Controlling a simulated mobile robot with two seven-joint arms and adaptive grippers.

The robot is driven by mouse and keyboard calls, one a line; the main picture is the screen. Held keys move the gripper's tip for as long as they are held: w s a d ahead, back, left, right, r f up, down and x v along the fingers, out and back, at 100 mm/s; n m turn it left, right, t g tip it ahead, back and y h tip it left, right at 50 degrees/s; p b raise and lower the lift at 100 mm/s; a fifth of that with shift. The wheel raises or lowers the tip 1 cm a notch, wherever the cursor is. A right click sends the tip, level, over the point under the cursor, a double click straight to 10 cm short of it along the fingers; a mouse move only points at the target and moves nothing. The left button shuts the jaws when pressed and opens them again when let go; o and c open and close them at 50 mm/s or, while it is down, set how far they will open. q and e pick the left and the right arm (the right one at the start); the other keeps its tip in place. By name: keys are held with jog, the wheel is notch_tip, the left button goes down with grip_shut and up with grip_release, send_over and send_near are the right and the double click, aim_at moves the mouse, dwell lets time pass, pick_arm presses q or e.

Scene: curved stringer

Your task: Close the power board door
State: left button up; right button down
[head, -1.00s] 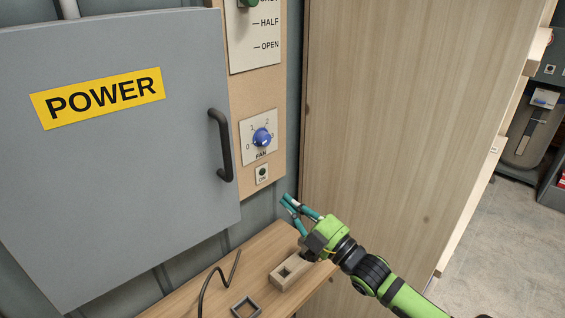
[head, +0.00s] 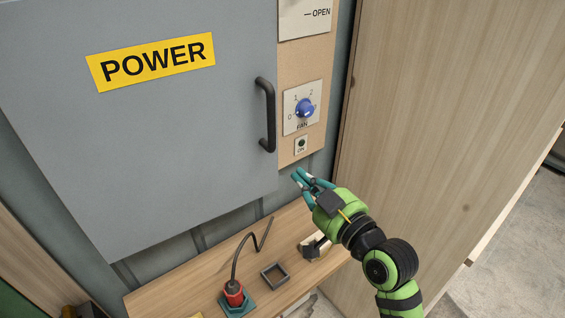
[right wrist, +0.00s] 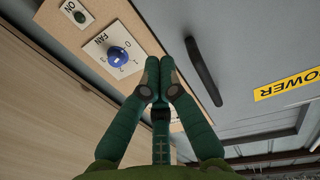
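The grey power board door (head: 170,140) carries a yellow POWER label (head: 150,62) and a black vertical handle (head: 266,115) near its right edge. That edge appears beside the beige control panel; I cannot tell whether a gap remains behind it. My right gripper (head: 305,181) is below and right of the handle, apart from the door. In the right wrist view its green fingers (right wrist: 160,78) are together, with nothing visible between them. The handle (right wrist: 203,72) and the door (right wrist: 245,55) show to their right there. My left gripper is not in view.
The beige panel holds a blue fan knob (head: 304,108) and an ON button (head: 301,145). Below, a wooden shelf (head: 190,280) bears a red plug (head: 234,292) with a black cable and a small dark square frame (head: 275,276). A tall wooden panel (head: 440,130) stands at right.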

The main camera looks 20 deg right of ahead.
aim_at(276, 152)
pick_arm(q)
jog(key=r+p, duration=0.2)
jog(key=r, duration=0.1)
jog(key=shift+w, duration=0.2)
pick_arm(e)
jog(key=x, duration=0.8)
jog(key=w, duration=0.1)
jog(key=w+y+b, duration=0.1)
jog(key=w+a+n+b, duration=0.1)
jog(key=shift+w+g+y, duration=0.3)
jog(key=shift+w+y, duration=0.05)
jog(key=shift+y, duration=0.05)
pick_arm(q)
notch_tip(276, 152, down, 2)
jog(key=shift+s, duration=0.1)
pick_arm(e)
jog(key=shift+s+d+r, duration=0.1)
jog(key=shift+s+r, duration=0.05)
jog(key=shift+r, duration=0.2)
